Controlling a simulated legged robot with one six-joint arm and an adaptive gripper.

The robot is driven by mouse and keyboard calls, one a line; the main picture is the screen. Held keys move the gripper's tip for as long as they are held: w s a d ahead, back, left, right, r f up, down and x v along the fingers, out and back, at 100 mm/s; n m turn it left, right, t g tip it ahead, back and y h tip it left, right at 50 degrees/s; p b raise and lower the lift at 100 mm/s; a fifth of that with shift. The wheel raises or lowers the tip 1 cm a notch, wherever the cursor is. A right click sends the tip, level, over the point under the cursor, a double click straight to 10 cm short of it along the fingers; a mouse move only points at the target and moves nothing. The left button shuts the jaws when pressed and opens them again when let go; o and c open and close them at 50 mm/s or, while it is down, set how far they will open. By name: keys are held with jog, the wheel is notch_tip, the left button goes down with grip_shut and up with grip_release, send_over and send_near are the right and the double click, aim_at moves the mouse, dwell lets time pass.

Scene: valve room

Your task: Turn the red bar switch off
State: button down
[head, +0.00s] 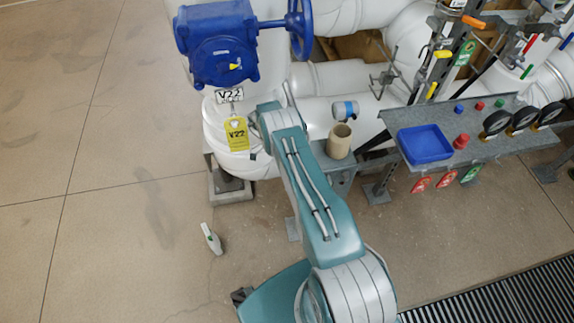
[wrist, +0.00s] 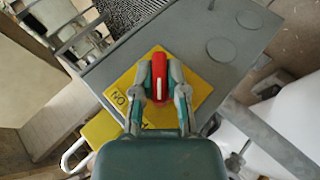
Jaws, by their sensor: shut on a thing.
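The red bar switch (wrist: 160,72), with a white stripe along it, sits on a yellow square plate (wrist: 202,84) on a grey panel in the wrist view. The bar points up and down in that picture. My gripper (wrist: 160,90) has one finger on each side of the bar and is shut on it. Black lettering that looks like "ON" (wrist: 119,98) is on the plate left of the bar. Another mark below is partly covered by my gripper. In the head view my own arm hides the gripper, and I cannot make out the switch there.
In the head view, a blue valve actuator (head: 218,45) with a handwheel (head: 300,28) stands near my arm's far end. A grey shelf (head: 480,150) with a blue tray (head: 424,144) is at right. Floor at left is mostly clear.

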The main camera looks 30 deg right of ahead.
jog(key=c, duration=0.7)
grip_release()
jog(key=shift+w+d, duration=0.15)
jog(key=shift+d, duration=0.15)
jog(key=shift+r+t, duration=0.15)
jog(key=shift+t, duration=0.15)
jog(key=shift+s+a+m+t+h, duration=0.1)
jog(key=shift+m+t+h, duration=0.05)
jog(key=shift+t, duration=0.45)
jog(key=shift+s+m+t+h, duration=0.1)
jog(key=shift+m+t+h, duration=0.05)
jog(key=shift+t, duration=0.45)
jog(key=m+t+h, duration=0.1)
jog(key=t, duration=0.4)
jog(key=shift+s+a, duration=0.1)
jog(key=shift+t+h, duration=0.3)
jog(key=shift+t, duration=0.4)
jog(key=shift+s+a+m+t+h, duration=0.1)
jog(key=shift+m+t+h, duration=0.4)
jog(key=shift+t, duration=1)
jog(key=shift+t, duration=0.4)
